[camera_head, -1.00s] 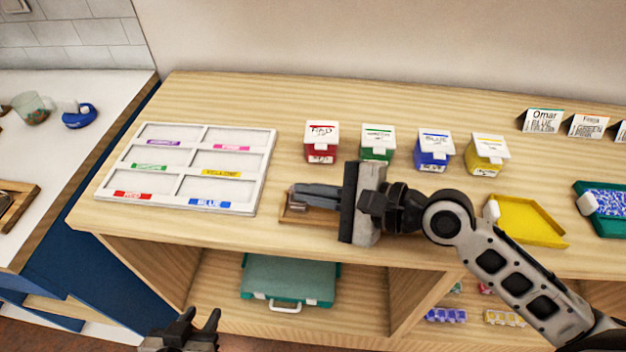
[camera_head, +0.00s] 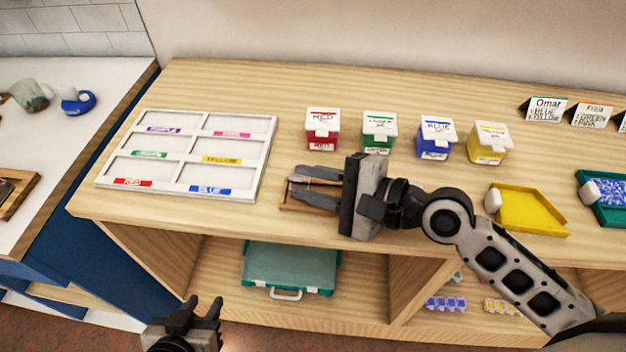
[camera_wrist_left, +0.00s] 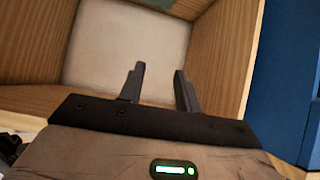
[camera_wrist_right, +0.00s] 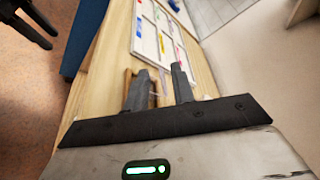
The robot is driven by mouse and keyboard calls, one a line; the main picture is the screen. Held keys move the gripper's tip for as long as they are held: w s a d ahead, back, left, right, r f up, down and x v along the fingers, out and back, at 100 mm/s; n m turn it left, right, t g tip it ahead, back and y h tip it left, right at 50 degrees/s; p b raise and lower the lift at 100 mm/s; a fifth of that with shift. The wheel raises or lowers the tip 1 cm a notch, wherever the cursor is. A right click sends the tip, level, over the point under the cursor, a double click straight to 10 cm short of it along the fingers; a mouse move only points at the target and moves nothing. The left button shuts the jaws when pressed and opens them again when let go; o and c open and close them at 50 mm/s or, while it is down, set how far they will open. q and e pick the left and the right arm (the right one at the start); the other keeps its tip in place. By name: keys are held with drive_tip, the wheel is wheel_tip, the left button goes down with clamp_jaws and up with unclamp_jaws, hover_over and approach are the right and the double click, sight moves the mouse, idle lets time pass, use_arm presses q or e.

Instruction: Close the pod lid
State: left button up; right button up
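Four small pods with white lids stand in a row on the wooden top: red (camera_head: 322,129), green (camera_head: 379,132), blue (camera_head: 435,138) and yellow (camera_head: 489,143). Their lids lie over the tops; I cannot tell whether each is fully shut. My right gripper (camera_head: 318,184) is open, in front of the red pod and low over a small wooden tray (camera_head: 308,209). A small thing, hard to make out, lies in the tray by the fingertips. My left gripper (camera_head: 203,308) is open and empty, below and in front of the counter; its fingers show apart in the left wrist view (camera_wrist_left: 158,88).
A white sorting board (camera_head: 264,165) with colour labels lies left. A yellow tray (camera_head: 530,213), a green tray of blue beads (camera_head: 585,208) and name cards (camera_head: 545,109) are right. A teal case (camera_head: 290,265) sits on the shelf below.

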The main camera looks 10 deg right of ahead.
idle(0.3)
